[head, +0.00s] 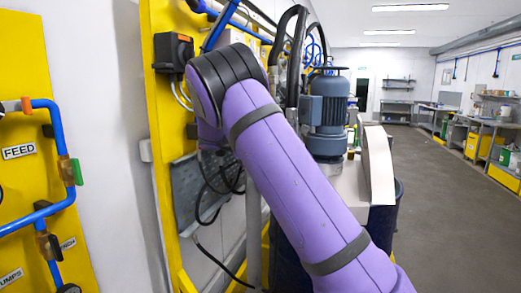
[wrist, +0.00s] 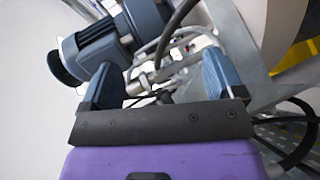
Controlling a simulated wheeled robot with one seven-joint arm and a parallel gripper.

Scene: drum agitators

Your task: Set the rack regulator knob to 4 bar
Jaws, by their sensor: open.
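I cannot make out the regulator knob or its bar scale in either view. The yellow rack (head: 160,120) stands left of centre in the head view, with blue pipes and a dark box (head: 173,52) on it. My purple arm covers part of the rack. In the wrist view my gripper (wrist: 159,82) is open, its two blue-grey fingers apart. I see nothing held between the fingers. Metal tubing and a black hose show behind them. In the head view the gripper is hidden behind my arm.
A blue-grey motor (head: 327,112) stands beside my arm; a motor also shows in the wrist view (wrist: 100,42), close to the left finger. Black hoses hang by the rack. A yellow FEED panel (head: 22,80) is at far left. The floor (head: 440,215) at right is clear.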

